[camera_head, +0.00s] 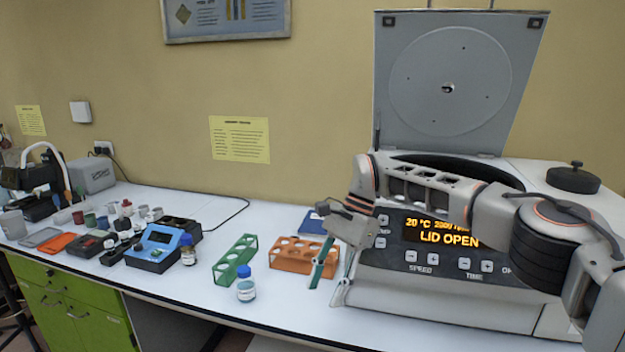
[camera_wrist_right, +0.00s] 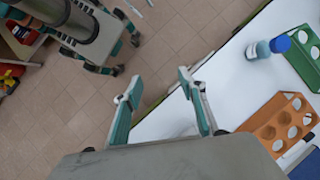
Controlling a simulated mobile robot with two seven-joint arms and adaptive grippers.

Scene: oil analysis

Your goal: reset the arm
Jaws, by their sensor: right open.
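My right arm comes in from the right in the head view, in front of the centrifuge (camera_head: 440,285). My right gripper (camera_head: 327,284) points down beside the orange rack (camera_head: 292,258). Its fingers are apart with nothing between them. In the right wrist view the open gripper (camera_wrist_right: 155,95) shows over the bench edge and the tiled floor. The centrifuge's lid (camera_head: 455,75) stands raised, and its display (camera_head: 440,232) reads LID OPEN. Part of the centrifuge is hidden behind my arm. My left gripper does not show in the head view.
A blue-capped bottle (camera_head: 246,290) stands near the bench's front edge, beside the green rack (camera_head: 232,262). A blue device (camera_head: 158,246) and several small items sit farther left. The bench front (camera_head: 300,320) near the gripper is clear. The orange rack (camera_wrist_right: 275,122) is close to the right gripper.

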